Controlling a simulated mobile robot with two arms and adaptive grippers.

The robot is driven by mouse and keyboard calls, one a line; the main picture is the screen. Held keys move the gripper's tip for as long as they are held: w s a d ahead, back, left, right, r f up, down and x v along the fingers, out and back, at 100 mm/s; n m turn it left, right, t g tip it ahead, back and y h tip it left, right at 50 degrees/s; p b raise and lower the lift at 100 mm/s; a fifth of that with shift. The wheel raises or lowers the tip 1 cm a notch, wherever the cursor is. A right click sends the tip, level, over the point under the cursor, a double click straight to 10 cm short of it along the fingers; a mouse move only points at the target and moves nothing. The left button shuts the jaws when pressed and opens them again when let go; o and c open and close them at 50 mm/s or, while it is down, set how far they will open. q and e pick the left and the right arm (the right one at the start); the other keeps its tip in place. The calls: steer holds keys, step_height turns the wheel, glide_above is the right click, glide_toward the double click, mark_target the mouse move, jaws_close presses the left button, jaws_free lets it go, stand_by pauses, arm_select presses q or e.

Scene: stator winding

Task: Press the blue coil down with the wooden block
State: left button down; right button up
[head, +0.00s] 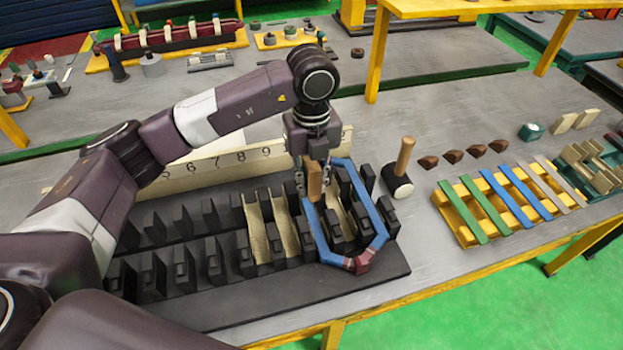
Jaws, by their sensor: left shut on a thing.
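The blue coil (322,232) is a long loop with a dark red wrapped end at the front. It lies over the right part of the black slotted stator block (240,302), around some of the black teeth. My left gripper (313,190) is above the coil's left side, shut on the wooden block (315,181). The wooden block is upright, and its lower end is at or just above the coil's left leg; I cannot tell whether they touch. My right gripper does not show.
Cream liners (256,228) sit in some slots. A numbered strip (238,158) stands behind the stator. To the right are a mallet (400,170), brown wedges (453,156) and a yellow rack (466,228) with coloured strips. Bare table lies between the stator and the rack.

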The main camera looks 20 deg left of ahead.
mark_target(311, 213)
arm_select(q)
steer(key=shift+a+f+b, duration=0.2)
steer(key=shift+f+b, duration=0.15)
steer(key=shift+f, duration=0.5)
steer(key=shift+d+f+b, duration=0.1)
steer(key=shift+f+b, duration=0.4)
steer(key=shift+f, duration=0.25)
step_height(311, 213, down, 3)
steer(key=shift+r+b, duration=0.2)
steer(key=shift+b, duration=0.85)
steer(key=shift+f+b, duration=0.5)
steer(key=shift+f, duration=0.2)
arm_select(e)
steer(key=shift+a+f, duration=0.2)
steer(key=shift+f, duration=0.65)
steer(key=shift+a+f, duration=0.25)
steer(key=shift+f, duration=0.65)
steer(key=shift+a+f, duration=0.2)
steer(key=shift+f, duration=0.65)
arm_select(q)
steer(key=shift+f, duration=0.15)
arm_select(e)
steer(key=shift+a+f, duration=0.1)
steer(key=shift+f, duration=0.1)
arm_select(q)
steer(key=shift+b, duration=0.3)
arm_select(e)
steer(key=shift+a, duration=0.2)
